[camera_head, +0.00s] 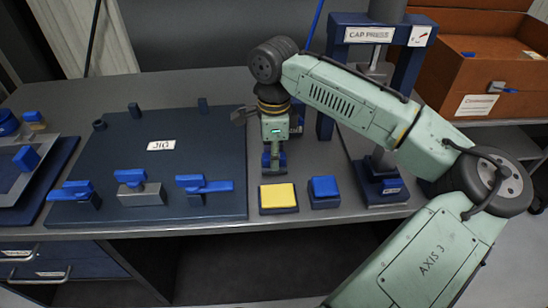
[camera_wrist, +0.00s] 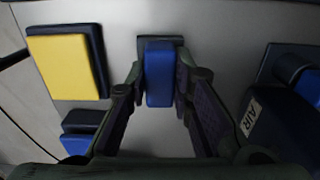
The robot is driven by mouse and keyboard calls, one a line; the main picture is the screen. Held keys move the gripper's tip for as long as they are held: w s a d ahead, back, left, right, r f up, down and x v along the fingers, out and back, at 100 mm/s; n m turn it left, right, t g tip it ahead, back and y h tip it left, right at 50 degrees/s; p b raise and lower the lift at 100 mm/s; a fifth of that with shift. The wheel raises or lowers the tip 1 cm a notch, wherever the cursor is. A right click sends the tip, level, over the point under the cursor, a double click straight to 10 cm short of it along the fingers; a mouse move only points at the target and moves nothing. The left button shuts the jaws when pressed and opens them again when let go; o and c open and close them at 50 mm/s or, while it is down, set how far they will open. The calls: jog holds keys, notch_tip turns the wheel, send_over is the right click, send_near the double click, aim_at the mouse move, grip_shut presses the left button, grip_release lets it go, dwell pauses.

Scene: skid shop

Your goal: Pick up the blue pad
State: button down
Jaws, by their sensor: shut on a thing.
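My gripper (camera_head: 273,162) points down at the bench, just behind the yellow pad. In the wrist view my gripper (camera_wrist: 158,92) has its two fingers closed on the sides of a narrow blue pad (camera_wrist: 159,78). A dark piece shows at the pad's far end. In the head view only slivers of blue show at the fingertips. Whether the pad is clear of the bench is hard to tell.
A yellow pad (camera_head: 278,196) and a blue-topped block (camera_head: 323,187) stand at the bench's front. The cap press (camera_head: 375,34) is to the right. A dark mat (camera_head: 190,140) with several blue-topped pieces lies left. Orange bins (camera_head: 480,75) stand back right.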

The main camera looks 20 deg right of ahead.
jog(key=shift+r, duration=0.3)
notch_tip(320, 180, up, 2)
jog(key=shift+r+b, duration=0.1)
jog(key=shift+b, duration=0.35)
jog(key=s+a+r+b, duration=0.1)
jog(key=s+a, duration=0.3)
jog(key=s, duration=0.3)
jog(key=s+a+b, duration=0.2)
jog(key=s+a, duration=0.2)
jog(key=s, duration=0.3)
jog(key=shift+r, duration=0.4)
jog(key=c, duration=1.9)
grip_release()
grip_shut()
jog(key=shift+s, duration=0.1)
